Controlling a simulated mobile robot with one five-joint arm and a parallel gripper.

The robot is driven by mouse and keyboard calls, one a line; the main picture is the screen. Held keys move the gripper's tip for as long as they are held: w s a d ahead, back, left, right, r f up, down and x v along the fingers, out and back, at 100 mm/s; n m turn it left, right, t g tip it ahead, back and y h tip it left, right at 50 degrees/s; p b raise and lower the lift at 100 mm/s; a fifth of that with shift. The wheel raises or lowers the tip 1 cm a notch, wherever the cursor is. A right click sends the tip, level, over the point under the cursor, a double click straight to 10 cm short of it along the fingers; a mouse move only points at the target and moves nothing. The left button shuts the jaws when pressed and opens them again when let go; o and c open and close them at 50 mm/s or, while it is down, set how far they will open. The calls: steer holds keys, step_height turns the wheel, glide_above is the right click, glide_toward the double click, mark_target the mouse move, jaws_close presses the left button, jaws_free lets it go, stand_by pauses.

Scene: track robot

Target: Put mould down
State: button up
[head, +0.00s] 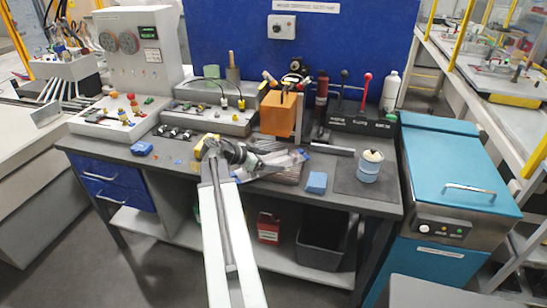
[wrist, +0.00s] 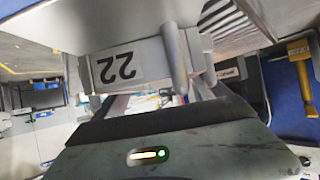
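My gripper (head: 258,160) is over the middle of the workbench, low and close to its top. In the wrist view, a grey metal block marked 22 (wrist: 122,67), probably the mould, is large and close, just beyond the gripper (wrist: 160,100). The number appears upside down, and a round metal post stands at the block's right side. The gripper's dark body covers the lower part of that view. The contact between fingers and block is hidden, so I cannot tell whether it is held. In the head view, greyish metal parts (head: 285,166) lie beside the gripper, partly covered by it.
The workbench (head: 335,190) holds an orange block (head: 278,113), a blue cloth (head: 316,182), a lidded jar (head: 370,166) on a dark mat and a small blue item (head: 142,149). Instrument panels stand behind. A teal cabinet (head: 455,175) adjoins on the right. The bench's front right is fairly clear.

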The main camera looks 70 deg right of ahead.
steer(key=shift+r, duration=0.15)
steer(key=p+v, duration=0.6)
steer(key=v, duration=0.5)
steer(key=shift+w+r, duration=0.15)
steer(key=shift+r, duration=0.05)
steer(key=shift+w+a, duration=0.2)
steer(key=shift+a, duration=0.1)
